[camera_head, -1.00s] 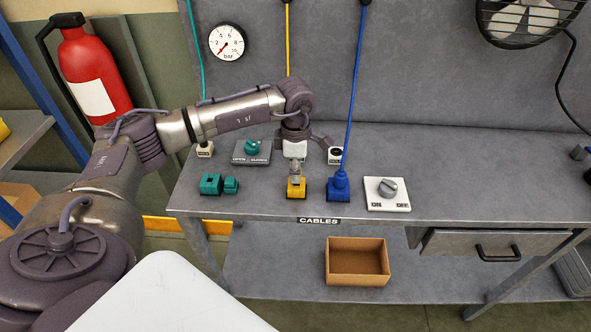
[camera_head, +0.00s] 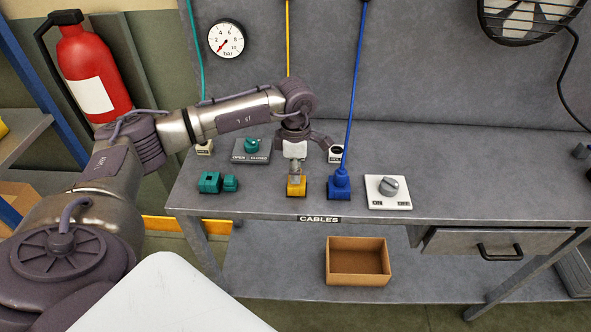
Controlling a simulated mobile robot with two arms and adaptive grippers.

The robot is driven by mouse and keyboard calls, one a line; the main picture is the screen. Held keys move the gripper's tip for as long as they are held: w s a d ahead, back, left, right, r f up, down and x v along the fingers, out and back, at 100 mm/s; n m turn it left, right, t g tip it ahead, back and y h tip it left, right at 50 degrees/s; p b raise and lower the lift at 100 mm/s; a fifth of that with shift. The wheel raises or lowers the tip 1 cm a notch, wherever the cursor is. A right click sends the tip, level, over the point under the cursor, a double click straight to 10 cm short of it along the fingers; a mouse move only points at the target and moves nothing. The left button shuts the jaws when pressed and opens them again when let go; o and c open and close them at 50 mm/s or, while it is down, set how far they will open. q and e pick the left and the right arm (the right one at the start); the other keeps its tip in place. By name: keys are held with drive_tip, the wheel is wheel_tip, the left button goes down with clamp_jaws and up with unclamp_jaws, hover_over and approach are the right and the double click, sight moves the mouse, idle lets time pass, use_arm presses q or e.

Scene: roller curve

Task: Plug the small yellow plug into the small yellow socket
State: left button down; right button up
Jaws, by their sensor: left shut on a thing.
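My left gripper (camera_head: 296,178) points down at the front of the bench and is shut. Its fingertips are right at the yellow block of the small yellow socket (camera_head: 296,190). The small yellow plug is mostly hidden by the fingers, so I cannot tell where plug ends and socket begins, or how deep it sits. The yellow cable (camera_head: 288,40) hangs down from above and passes behind my left wrist. My right gripper is not in view.
A blue plug (camera_head: 339,180) with its cable stands close right of the left gripper. Teal blocks (camera_head: 209,183) lie to the left. A teal-knob switch plate (camera_head: 251,151) is behind, a grey-knob plate (camera_head: 388,192) right.

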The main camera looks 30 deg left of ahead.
use_arm(q)
drive_tip(key=shift+f+b, duration=0.3)
drive_tip(key=shift+f, duration=0.15)
drive_tip(key=c, duration=0.9)
unclamp_jaws()
drive_tip(key=shift+r, duration=0.1)
wheel_tip(320, 180, up, 12)
